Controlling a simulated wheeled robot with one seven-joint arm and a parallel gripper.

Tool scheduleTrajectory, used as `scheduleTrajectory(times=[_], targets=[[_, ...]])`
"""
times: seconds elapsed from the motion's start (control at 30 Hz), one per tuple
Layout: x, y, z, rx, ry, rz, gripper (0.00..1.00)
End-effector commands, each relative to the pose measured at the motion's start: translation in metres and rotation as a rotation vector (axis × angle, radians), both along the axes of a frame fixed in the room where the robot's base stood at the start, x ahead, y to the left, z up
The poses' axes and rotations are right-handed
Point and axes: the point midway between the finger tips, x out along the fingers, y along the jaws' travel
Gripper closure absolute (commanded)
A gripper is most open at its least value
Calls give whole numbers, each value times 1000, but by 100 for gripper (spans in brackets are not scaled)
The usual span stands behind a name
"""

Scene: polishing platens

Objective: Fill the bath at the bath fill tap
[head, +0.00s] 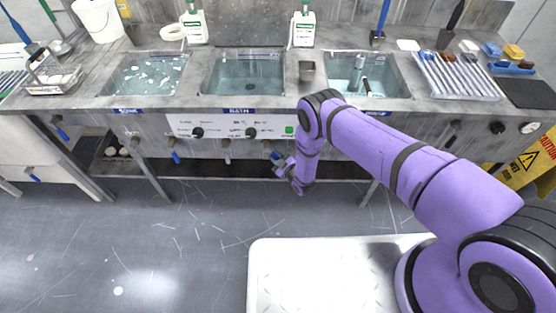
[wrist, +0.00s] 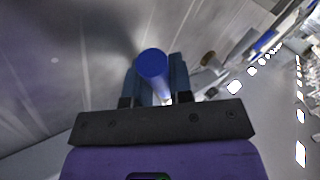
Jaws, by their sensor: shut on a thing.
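My gripper (head: 279,162) is low in front of the bench, below the front panel, between the middle and right basins. In the wrist view my gripper (wrist: 154,85) has its two dark fingers on either side of a round blue tap handle (wrist: 152,64) and is shut on it. In the head view the arm and fingers partly hide this handle. The middle basin (head: 215,88) and left basin (head: 122,87) hold bluish water; the left one has pale flecks on it. The right basin (head: 397,88) also holds water and has a metal spout (head: 358,66) in it.
Other blue handles (head: 175,157) hang under the bench front. The panel has black knobs (head: 198,132) and a green button (head: 289,130). White bottles (head: 303,27), a rack of rods (head: 457,75) and a wire basket (head: 54,78) stand on the bench. The grey floor (head: 130,240) is clear.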

Motion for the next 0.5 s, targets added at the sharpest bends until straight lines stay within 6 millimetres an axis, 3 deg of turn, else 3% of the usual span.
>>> scheduleTrajectory(times=[0.5], targets=[[1,26,-14,461,-17,-1,100]])
